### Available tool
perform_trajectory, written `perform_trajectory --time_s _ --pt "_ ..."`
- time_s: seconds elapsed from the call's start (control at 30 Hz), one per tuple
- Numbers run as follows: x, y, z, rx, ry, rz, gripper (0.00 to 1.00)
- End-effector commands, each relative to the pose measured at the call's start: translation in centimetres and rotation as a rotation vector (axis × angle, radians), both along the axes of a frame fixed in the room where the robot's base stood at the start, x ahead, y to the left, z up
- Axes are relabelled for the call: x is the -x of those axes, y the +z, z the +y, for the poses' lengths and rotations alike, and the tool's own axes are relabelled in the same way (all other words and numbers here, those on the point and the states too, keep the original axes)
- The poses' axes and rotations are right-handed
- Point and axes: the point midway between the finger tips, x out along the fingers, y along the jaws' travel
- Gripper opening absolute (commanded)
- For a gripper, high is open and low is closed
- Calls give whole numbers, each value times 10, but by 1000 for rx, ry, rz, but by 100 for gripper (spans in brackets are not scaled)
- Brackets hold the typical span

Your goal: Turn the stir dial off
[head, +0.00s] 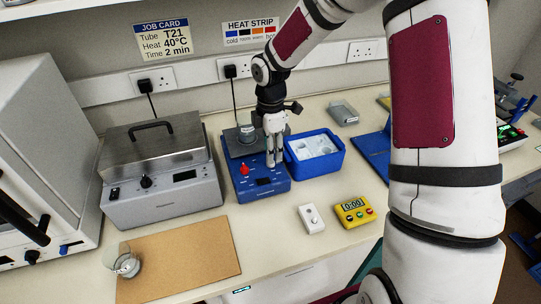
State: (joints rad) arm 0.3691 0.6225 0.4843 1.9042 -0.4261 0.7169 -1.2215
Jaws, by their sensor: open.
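A blue stirrer (258,192) with a dark top plate (235,148) stands on the bench near the middle. A small vessel (247,132) stands on its plate. A red dial (243,169) sits on the left of its sloping front, beside a small dark display (264,182). My gripper (274,162) points down over the right part of the stirrer front, right of the red dial. It is open, with its fingers close together in this view. The fingers hide that part of the panel; I cannot tell whether another dial is behind them or whether they touch one.
A blue tub (335,169) of white contents stands close right of the stirrer. A grey lidded bath (160,205) stands to its left. A yellow timer (355,211) and white box (311,219) lie in front right. A glass beaker (125,263) stands on a brown board (195,262).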

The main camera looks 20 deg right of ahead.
Motion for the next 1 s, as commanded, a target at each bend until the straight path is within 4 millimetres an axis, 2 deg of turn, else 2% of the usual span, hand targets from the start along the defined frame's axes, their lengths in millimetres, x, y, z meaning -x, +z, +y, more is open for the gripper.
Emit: perform_trajectory --time_s 0.03,0.2,0.4,0.6,1.0 --pt "-1 13 -1 1 -1 -5 41" --pt "-1 47 0 1 0 -5 41" --pt "-1 74 0 0 0 -3 41" --pt "0 84 0 0 1 -1 41" --pt "0 84 0 0 0 -1 41"
